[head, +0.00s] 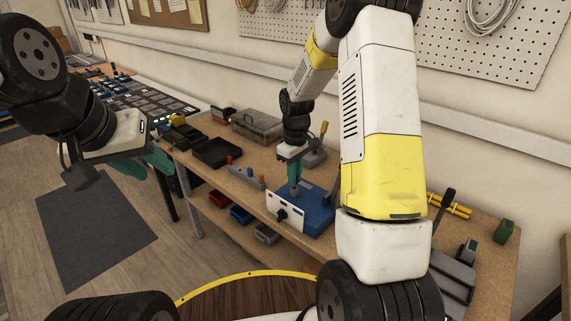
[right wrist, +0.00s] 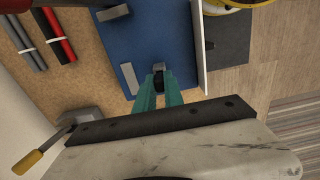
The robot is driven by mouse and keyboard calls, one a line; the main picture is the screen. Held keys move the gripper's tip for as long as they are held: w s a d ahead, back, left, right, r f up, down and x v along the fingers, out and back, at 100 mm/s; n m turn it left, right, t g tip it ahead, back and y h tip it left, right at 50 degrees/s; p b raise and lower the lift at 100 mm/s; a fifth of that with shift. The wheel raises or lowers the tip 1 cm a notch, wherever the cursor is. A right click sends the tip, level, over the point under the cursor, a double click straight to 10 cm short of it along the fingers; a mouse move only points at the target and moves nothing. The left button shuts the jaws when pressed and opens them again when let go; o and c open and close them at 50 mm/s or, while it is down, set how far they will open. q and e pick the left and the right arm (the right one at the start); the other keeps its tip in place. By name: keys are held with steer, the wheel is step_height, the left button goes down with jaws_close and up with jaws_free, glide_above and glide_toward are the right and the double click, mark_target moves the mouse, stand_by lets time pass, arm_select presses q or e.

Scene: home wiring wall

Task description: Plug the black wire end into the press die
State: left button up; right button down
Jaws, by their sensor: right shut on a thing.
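My right gripper (head: 294,176) points down over a blue base plate (head: 318,219) with a white front panel (head: 287,213) on the bench. In the right wrist view its teal fingers (right wrist: 159,90) are closed on a small black piece (right wrist: 158,69), apparently the black wire end, over the blue plate (right wrist: 139,38). The fingers hide most of this piece. I cannot tell whether it touches anything below, and I cannot single out the press die. My left gripper (head: 150,166) is at the left, away from the bench parts, its teal fingers apart and empty.
A grey bar (right wrist: 129,79) lies close beside the right fingertips. A lever tool (head: 315,153) stands behind the plate. A black tray (head: 216,153) and a grey toolbox (head: 258,124) are further left. My right arm hides part of the bench.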

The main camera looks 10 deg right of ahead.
steer(key=shift+f, duration=0.55)
steer(key=c, duration=1.4)
jaws_free()
steer(key=shift+o, duration=0.2)
step_height(320, 180, up, 8)
steer(key=shift+f, duration=0.15)
